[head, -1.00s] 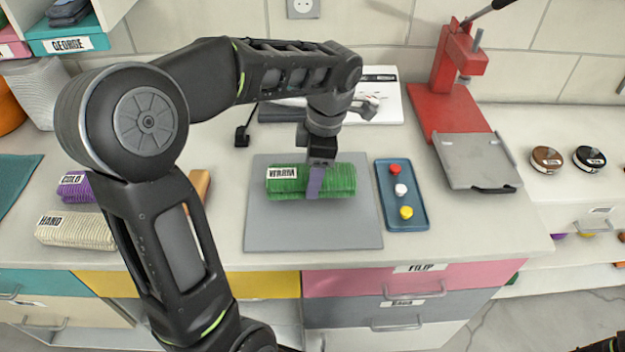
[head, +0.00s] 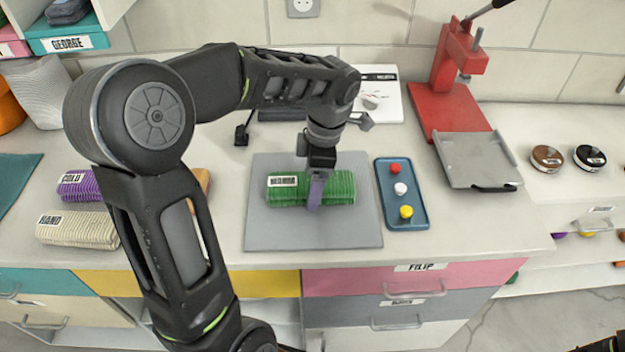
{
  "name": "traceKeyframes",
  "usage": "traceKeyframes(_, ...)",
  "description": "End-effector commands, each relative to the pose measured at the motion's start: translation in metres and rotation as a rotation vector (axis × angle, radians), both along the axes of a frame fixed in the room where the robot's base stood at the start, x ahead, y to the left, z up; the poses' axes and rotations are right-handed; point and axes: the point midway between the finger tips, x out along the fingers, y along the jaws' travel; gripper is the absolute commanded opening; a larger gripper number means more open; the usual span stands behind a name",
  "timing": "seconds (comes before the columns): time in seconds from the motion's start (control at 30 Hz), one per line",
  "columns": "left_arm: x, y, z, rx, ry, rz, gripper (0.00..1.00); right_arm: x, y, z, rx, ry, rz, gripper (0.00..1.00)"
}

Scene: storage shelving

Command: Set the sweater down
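The green folded sweater (head: 338,188) with a white label lies on or just above the grey mat (head: 265,235) on the counter; I cannot tell if it touches. My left gripper (head: 315,190) comes down from above onto the sweater, and its purple finger covers part of the front. It appears shut on the sweater, though the rear finger is hidden. Only a dark bit of my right arm shows at the bottom right corner; its gripper is not in view.
A blue tray (head: 419,222) with red, white and yellow buttons sits right of the mat. A red press (head: 447,100) stands behind right. Purple (head: 80,186) and cream (head: 75,228) folded garments lie left. Two round tins (head: 546,157) are far right.

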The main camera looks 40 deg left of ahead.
Motion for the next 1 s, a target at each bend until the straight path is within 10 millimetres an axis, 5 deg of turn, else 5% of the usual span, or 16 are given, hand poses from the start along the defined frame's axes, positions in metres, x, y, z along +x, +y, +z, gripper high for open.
traceKeyframes(0.27, 0.001, 0.0, 0.007, 0.0, -0.002, 0.0, 0.81, 0.0, 0.0, 0.003, 0.0, 0.0, 0.0, 0.36)
traceKeyframes(0.6, 0.007, -0.008, 0.067, 0.0, -0.006, -0.001, 0.81, 0.0, 0.0, 0.001, 0.0, 0.0, 0.0, 0.36)
traceKeyframes(0.73, 0.009, -0.012, 0.103, -0.001, -0.003, -0.002, 0.81, 0.0, 0.0, 0.029, 0.0, 0.001, 0.0, 0.36)
traceKeyframes(1.0, 0.011, -0.014, 0.122, 0.0, 0.0, 0.0, 0.81, -0.003, -0.001, 0.047, -0.006, 0.01, -0.002, 0.36)
